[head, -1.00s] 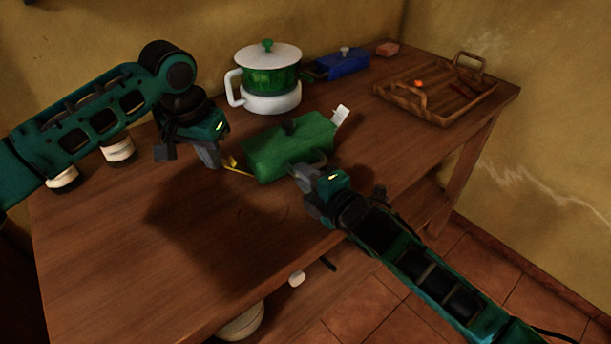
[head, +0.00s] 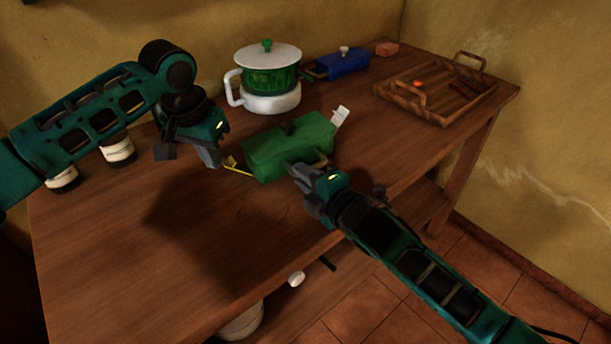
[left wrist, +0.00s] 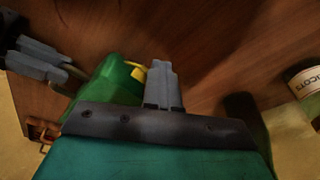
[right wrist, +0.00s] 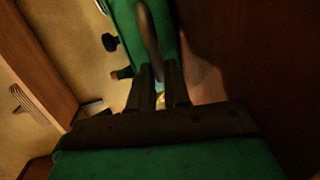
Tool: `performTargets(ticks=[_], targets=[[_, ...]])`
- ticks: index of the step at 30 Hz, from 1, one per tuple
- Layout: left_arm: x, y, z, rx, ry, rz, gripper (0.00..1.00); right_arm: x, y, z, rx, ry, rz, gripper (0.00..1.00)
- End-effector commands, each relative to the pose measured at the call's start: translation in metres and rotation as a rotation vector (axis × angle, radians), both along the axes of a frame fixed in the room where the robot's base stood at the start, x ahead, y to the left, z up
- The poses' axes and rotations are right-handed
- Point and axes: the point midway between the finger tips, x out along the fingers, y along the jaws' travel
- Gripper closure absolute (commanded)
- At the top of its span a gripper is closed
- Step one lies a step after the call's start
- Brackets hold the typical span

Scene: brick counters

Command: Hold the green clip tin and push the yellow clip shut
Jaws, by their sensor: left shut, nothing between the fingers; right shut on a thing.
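The green clip tin (head: 290,146) lies on the wooden counter. Its yellow clip (head: 237,167) sticks out open at its left end; it also shows in the left wrist view (left wrist: 137,72). A white clip (head: 340,116) sticks up at the right end. My left gripper (head: 213,160) is shut and empty, just left of and above the yellow clip; I cannot tell if they touch. My right gripper (head: 303,178) is shut on the tin's curved handle at the near side; the handle (right wrist: 150,35) runs up from its fingers in the right wrist view.
A green and white pot (head: 270,78) stands behind the tin, with a blue tin (head: 342,64) to its right. A wooden tray (head: 432,112) sits at the far right. Jars (head: 117,150) stand at the back left under my left arm. The counter's front left is clear.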

Motion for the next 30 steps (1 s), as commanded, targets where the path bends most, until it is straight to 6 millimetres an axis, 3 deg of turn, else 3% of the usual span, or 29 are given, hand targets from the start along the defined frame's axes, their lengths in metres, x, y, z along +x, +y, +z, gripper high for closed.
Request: performTargets(ticks=[1,30], targets=[[-0.004,-0.004,-0.010,-0.001,0.016,-0.010,1.00,-0.002,0.000,-0.008,-0.008,0.014,0.000,1.00],[0.011,-0.033,-0.009,-0.004,0.016,-0.012,1.00,-0.003,0.006,-0.002,0.008,0.004,0.010,1.00]])
